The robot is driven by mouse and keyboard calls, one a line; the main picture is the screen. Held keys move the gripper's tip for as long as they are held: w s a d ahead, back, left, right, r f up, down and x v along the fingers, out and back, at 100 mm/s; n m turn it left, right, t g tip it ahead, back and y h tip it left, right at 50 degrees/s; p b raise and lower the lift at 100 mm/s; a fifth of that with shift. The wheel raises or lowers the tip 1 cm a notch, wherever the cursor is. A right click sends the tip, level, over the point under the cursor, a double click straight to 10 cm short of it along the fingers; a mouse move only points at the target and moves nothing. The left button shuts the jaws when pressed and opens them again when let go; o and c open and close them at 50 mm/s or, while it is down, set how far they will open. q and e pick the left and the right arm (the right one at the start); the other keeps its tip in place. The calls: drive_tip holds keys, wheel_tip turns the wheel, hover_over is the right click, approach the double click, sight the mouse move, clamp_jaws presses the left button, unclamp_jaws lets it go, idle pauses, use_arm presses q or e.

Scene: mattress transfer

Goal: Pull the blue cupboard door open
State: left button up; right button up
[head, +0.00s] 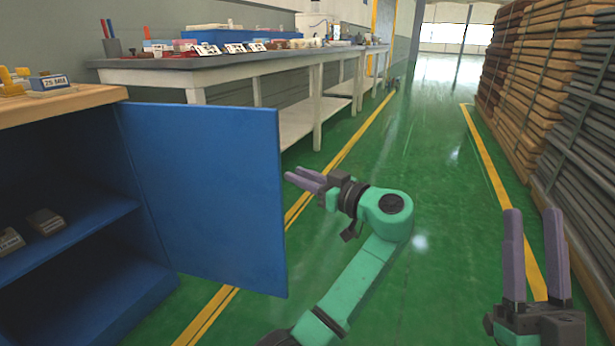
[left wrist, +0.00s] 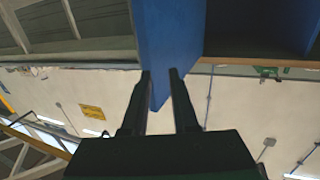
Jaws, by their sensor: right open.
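The blue cupboard door (head: 205,195) stands swung wide open, sticking out from the right side of the blue cupboard (head: 85,225). The cupboard's dark inside shows. My left gripper (head: 292,174) is just right of the door's free edge, with its fingers pointing left at it. In the left wrist view the door (left wrist: 168,35) rises beyond and between the two spread fingertips (left wrist: 160,73). The fingers are apart; I cannot tell whether either touches the door. My right gripper (head: 533,212) is open and empty at the lower right, fingers pointing up.
Small boxes (head: 46,221) lie on the cupboard's inner shelf. A grey workbench (head: 250,62) with tools and cards stands behind the door. Stacked planks (head: 545,75) line the right side. The green floor (head: 435,160) between is clear.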

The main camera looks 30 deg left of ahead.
use_arm(q)
drive_tip(key=shift+v, duration=1.1)
use_arm(e)
drive_tip(key=shift+m+g+h, duration=0.5)
drive_tip(key=shift+g+h, duration=0.3)
drive_tip(key=shift+h, duration=0.1)
drive_tip(key=f, duration=0.1)
drive_tip(key=w+f, duration=0.1)
drive_tip(key=f, duration=0.1)
drive_tip(key=w+a+f, duration=0.1)
drive_tip(key=f, duration=0.1)
drive_tip(key=shift+f, duration=0.2)
use_arm(q)
drive_tip(key=shift+s+a, duration=0.1)
drive_tip(key=shift+s, duration=0.05)
